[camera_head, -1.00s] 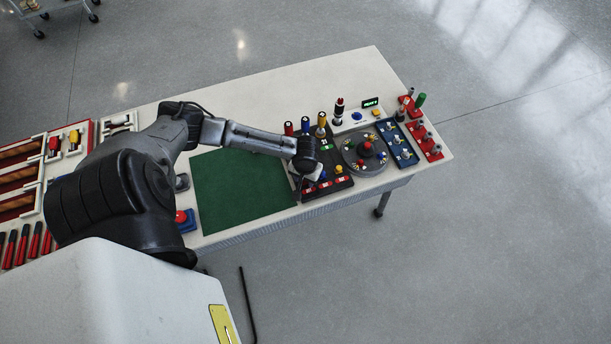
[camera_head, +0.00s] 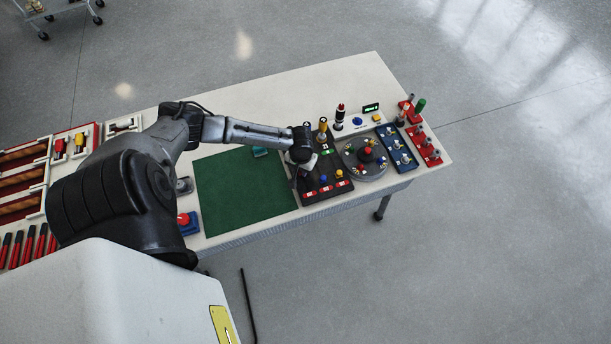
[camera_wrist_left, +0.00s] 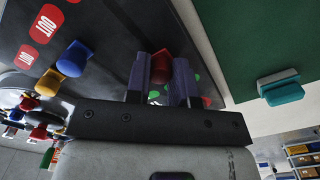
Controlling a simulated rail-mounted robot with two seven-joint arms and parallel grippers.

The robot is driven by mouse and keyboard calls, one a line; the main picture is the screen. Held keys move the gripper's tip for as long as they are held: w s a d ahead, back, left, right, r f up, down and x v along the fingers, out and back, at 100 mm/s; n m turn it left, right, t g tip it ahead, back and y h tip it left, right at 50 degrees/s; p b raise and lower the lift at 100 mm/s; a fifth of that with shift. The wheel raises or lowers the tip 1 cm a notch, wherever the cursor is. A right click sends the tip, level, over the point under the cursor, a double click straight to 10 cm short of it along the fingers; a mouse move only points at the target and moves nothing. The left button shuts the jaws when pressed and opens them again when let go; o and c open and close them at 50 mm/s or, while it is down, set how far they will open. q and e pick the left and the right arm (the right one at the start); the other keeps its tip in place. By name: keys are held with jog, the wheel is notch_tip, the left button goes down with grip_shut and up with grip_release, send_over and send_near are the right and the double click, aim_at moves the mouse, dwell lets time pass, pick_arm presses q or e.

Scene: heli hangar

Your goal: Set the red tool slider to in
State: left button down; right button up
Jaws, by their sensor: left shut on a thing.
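The red tool slider's knob (camera_wrist_left: 161,65) is between the fingers of my left gripper (camera_wrist_left: 163,82) in the left wrist view. The gripper is shut on it. In the head view my left gripper (camera_head: 302,165) is over the back left part of the dark slider panel (camera_head: 315,170), and hides the red knob. The blue knob (camera_head: 323,178) and yellow knob (camera_head: 339,172) sit closer to the front, near the red OUT labels (camera_head: 326,190). Green labels lie toward the back of the panel, partly hidden by the gripper. My right gripper is out of view.
A green mat (camera_head: 240,195) lies left of the panel, with a teal block (camera_head: 260,152) at its back edge. Upright coloured handles (camera_head: 322,126) stand behind the panel. A round grey dial (camera_head: 366,158) and a blue switch board (camera_head: 398,150) are to the right.

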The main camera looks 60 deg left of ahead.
pick_arm(q)
jog(key=shift+w+a, duration=0.1)
jog(key=shift+a, duration=0.85)
jog(key=shift+f, duration=0.1)
jog(key=c, duration=1.4)
grip_release()
jog(key=o, duration=0.4)
jog(key=shift+a, duration=0.1)
jog(key=shift+o, duration=0.2)
notch_tip(320, 180, up, 14)
jog(key=p, duration=0.2)
